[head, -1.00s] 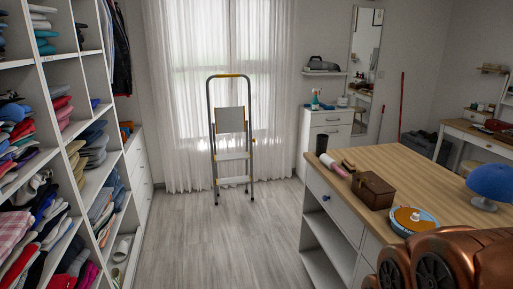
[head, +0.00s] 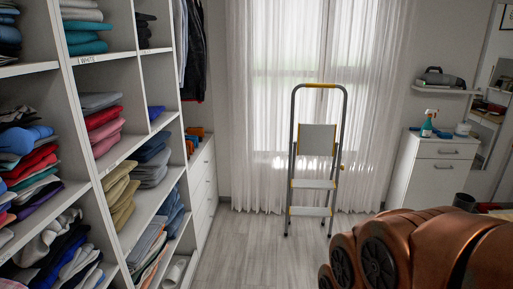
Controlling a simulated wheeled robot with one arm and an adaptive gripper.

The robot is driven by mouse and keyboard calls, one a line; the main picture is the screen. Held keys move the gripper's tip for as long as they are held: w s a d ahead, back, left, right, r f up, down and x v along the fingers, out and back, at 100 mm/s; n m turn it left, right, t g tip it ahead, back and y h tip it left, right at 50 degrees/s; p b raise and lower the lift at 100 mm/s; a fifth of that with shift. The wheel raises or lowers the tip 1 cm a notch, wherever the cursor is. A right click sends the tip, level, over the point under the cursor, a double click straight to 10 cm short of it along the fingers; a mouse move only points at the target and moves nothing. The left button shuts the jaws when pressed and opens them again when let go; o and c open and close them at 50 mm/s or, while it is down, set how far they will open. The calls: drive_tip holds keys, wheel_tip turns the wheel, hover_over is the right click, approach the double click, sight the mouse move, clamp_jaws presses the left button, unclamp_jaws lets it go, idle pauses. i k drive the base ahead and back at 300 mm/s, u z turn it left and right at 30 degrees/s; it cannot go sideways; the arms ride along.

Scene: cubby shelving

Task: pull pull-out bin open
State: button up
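I cannot pick out a clear pull-out bin. White drawer fronts (head: 203,185) stand low at the end of the left shelving, seen at a steep angle and shut. A white cabinet (head: 439,165) at the right has a drawer with a bar handle, also shut. My copper-coloured arm fills the lower right corner. My gripper itself is not in view, so its state and any contact are hidden.
Open cubby shelving (head: 130,140) with folded clothes lines the left side. A stepladder (head: 316,150) stands before the curtained window (head: 270,110). A spray bottle (head: 428,124) is on the cabinet. Grey floor (head: 255,255) is clear between shelving and ladder.

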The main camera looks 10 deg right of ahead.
sight(432, 182)
drive_tip(key=i, duration=1.85)
drive_tip(key=z, duration=0.75)
drive_tip(key=i, duration=1.55)
drive_tip(key=z, duration=1.45)
drive_tip(key=i, duration=0.65)
drive_tip(key=z, duration=0.3)
